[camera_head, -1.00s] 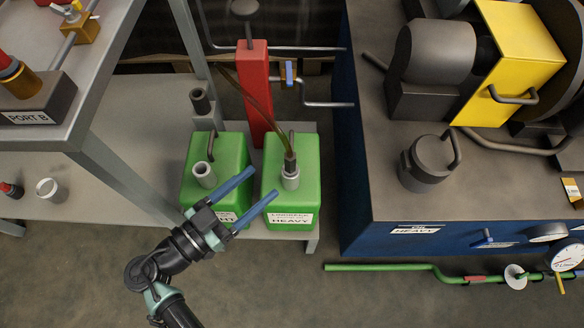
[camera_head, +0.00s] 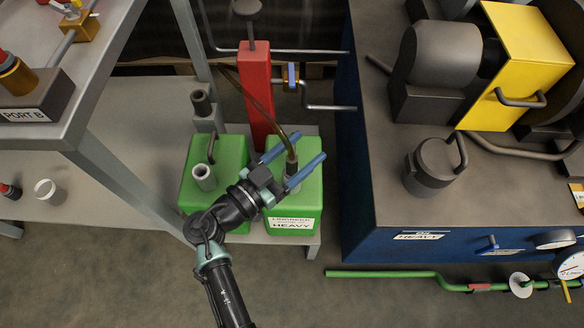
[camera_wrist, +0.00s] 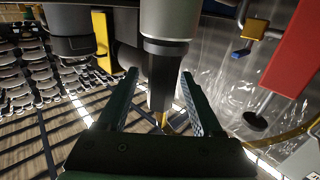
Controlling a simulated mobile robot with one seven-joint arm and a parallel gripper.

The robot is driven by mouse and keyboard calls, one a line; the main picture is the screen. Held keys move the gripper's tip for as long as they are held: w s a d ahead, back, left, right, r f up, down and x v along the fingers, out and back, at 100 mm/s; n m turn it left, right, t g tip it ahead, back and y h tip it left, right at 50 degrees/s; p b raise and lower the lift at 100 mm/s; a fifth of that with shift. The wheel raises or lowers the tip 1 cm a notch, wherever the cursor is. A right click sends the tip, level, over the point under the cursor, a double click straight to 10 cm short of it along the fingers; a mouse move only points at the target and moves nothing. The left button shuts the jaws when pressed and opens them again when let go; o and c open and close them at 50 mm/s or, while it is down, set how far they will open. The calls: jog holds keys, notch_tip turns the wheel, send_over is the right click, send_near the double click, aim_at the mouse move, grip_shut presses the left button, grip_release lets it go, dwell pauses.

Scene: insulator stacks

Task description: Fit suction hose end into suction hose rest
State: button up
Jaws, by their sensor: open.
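The suction hose end (camera_head: 291,150) is a dark sleeve on an amber hose, standing in the neck of the green can labelled HEAVY (camera_head: 308,190). My gripper (camera_head: 311,145) is open, with its blue fingers spread on either side of the hose end. In the wrist view the dark hose end (camera_wrist: 161,90) lies between the two open fingers (camera_wrist: 160,75), apart from both, with the wide grey neck beyond it. A grey block with an upright dark hollow tube (camera_head: 201,103) stands behind the left can; it looks like the suction hose rest.
A second green can (camera_head: 196,188) with an open neck is just left, partly behind my arm. The red pump column (camera_head: 255,95) stands behind the cans. A blue cabinet (camera_head: 360,222) rises to the right, and a grey table leg (camera_head: 125,185) is on the left.

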jog(key=shift+w+d, duration=0.25)
grip_shut()
jog(key=shift+r, duration=0.1)
dwell(0.3)
